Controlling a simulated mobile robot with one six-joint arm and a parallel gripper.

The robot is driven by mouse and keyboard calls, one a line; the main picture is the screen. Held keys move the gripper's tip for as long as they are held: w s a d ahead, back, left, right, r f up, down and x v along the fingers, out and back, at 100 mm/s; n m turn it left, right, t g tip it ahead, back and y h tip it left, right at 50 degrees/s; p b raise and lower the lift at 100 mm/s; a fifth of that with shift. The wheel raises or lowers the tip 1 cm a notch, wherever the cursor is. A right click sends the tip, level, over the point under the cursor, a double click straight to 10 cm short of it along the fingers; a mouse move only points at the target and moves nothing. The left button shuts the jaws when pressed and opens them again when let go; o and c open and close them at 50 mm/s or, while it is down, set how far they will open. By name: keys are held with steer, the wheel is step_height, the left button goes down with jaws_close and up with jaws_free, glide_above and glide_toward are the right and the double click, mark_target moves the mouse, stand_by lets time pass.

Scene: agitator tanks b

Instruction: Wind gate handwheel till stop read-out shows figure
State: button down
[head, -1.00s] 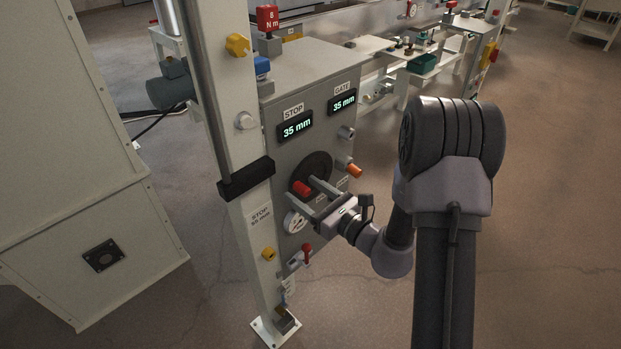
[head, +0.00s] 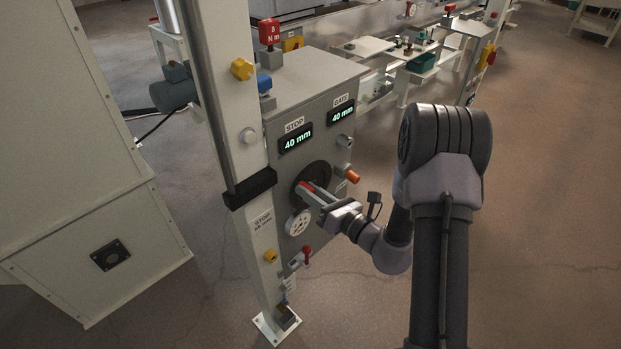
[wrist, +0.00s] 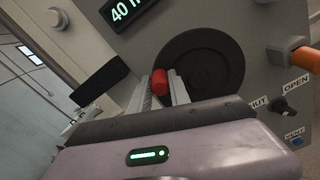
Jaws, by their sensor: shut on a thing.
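The gate handwheel is a dark disc (head: 322,170) on the grey panel, with a red knob (head: 305,185) near its rim. My gripper (head: 310,190) reaches in from the right, shut on the red knob. In the wrist view the knob (wrist: 160,83) sits between my fingertips (wrist: 163,92), left of the wheel's face (wrist: 205,68). The STOP read-out (head: 297,140) shows 40 mm, and the GATE read-out (head: 342,114) beside it also shows 40 mm.
A round white dial (head: 299,223) and a red lever (head: 307,252) sit below the wheel. An orange knob (head: 352,177) sticks out at its right. The post's black clamp (head: 250,188) stands close left. Open floor (head: 550,200) lies to the right.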

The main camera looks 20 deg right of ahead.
steer(key=shift+d+r, duration=0.1)
steer(key=m+p, duration=0.1)
steer(key=r+m+p, duration=0.1)
steer(key=p, duration=0.1)
steer(key=shift+w+d+r, duration=0.15)
steer(key=shift+w+d, duration=0.1)
steer(key=shift+d, duration=0.1)
steer(key=shift+w+d+m+p, duration=0.15)
steer(key=shift+d+m+p, duration=0.2)
steer(key=shift+m, duration=0.45)
steer(key=shift+a, duration=0.1)
steer(key=shift+c, duration=1)
jaws_free()
